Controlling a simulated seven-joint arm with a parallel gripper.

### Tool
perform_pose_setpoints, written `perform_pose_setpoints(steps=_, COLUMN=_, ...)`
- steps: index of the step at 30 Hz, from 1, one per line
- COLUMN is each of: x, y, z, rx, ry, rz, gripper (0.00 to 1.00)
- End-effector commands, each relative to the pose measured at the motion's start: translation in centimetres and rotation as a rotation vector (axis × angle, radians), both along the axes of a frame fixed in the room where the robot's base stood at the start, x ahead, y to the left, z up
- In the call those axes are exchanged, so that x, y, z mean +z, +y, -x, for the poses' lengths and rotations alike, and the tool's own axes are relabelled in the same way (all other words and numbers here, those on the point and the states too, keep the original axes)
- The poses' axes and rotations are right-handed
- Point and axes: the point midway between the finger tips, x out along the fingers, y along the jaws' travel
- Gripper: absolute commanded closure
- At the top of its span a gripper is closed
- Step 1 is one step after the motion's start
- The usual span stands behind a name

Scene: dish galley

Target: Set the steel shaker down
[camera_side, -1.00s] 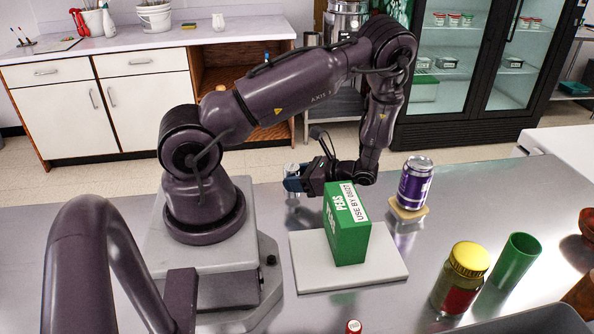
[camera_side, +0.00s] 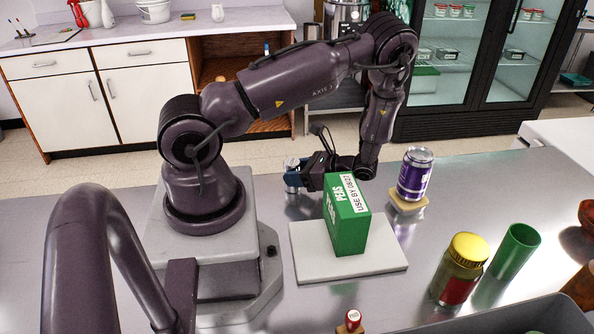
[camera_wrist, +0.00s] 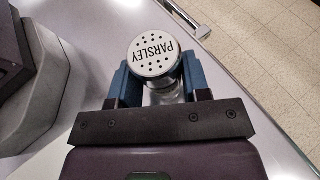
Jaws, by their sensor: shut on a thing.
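The steel shaker (camera_side: 291,166) is at the back left of the work counter, beyond the white board. In the wrist view its round, perforated lid (camera_wrist: 155,53) reads PARSLEY. My gripper (camera_side: 297,180) is shut on its body, with one blue finger on each side; it also shows in the wrist view (camera_wrist: 160,82). The shaker looks upright. Its lower part is largely hidden by the fingers in the side view, so I cannot tell whether its base touches the counter.
A green peas box (camera_side: 347,220) stands on the white board (camera_side: 375,268) in front of my gripper. A purple can (camera_side: 414,175) stands on a small tan block to the right. A yellow-lidded jar (camera_side: 459,270) and green cup (camera_side: 514,252) are front right. The counter's back edge is close behind the shaker.

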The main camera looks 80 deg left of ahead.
Motion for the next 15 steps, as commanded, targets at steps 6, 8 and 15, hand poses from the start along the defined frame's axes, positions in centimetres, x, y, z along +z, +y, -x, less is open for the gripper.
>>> perform_pose_setpoints(steps=6, x=-0.23, y=0.00, z=-0.01, rx=0.000, ry=0.000, rz=-0.001, gripper=0.36)
perform_pose_setpoints(steps=8, x=-0.22, y=0.00, z=-0.02, rx=0.000, ry=0.000, rz=-0.001, gripper=0.27)
perform_pose_setpoints(steps=15, x=-0.23, y=0.00, z=-0.02, rx=0.000, ry=-0.001, rz=0.001, gripper=0.27)
